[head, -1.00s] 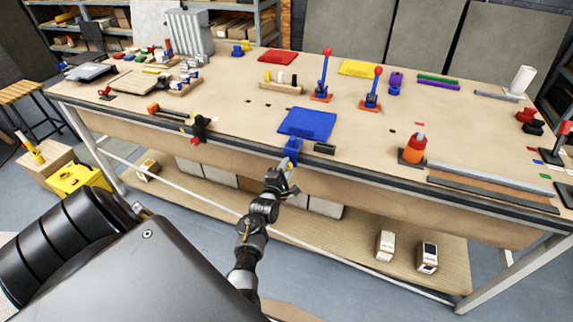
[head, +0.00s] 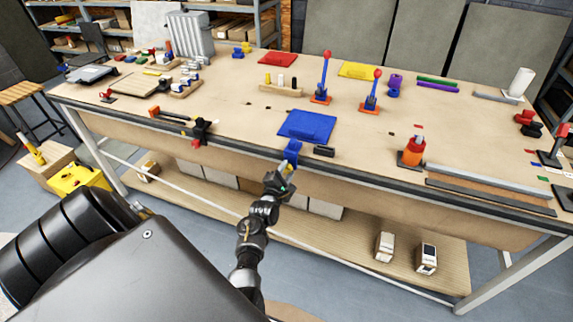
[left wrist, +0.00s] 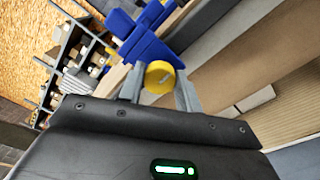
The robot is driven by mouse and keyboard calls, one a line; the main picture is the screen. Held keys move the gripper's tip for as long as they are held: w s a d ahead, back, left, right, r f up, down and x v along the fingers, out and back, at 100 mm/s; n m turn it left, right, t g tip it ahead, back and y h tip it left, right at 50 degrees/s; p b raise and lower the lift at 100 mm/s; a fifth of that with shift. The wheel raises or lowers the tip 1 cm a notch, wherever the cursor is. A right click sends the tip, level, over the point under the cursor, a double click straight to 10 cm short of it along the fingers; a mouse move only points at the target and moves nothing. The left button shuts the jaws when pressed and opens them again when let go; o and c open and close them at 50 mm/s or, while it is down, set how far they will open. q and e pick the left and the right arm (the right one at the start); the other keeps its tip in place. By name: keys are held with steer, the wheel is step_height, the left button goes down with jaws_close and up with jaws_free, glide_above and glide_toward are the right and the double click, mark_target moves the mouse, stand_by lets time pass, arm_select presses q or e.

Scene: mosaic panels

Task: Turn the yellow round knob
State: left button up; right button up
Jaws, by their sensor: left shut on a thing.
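The yellow round knob (left wrist: 159,77) shows in the left wrist view, on the near side of a blue block (left wrist: 147,48). In the head view that blue block (head: 292,149) sits at the table's front edge, below a blue plate (head: 307,126). My left gripper (left wrist: 160,92) is shut on the yellow knob, with one grey finger on each side of it. In the head view the left gripper (head: 285,170) reaches up to the block and largely hides the knob. My right gripper is not in view.
The wooden table (head: 230,112) holds a dark small block (head: 324,151) just right of the blue block. An orange-and-red bottle-like piece (head: 413,150) stands farther right, and a black clamp (head: 201,130) is at the edge on the left. A shelf with boxes lies below.

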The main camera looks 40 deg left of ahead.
arm_select(q)
steer(key=o, duration=1)
steer(key=shift+c, duration=0.2)
steer(key=shift+s+d+r+p, duration=0.1)
steer(key=shift+s+d+p, duration=0.05)
steer(key=shift+s+p, duration=0.3)
steer(key=p+v, duration=0.3)
steer(key=v, duration=0.3)
steer(key=shift+s, duration=0.2)
steer(key=shift+d, duration=0.15)
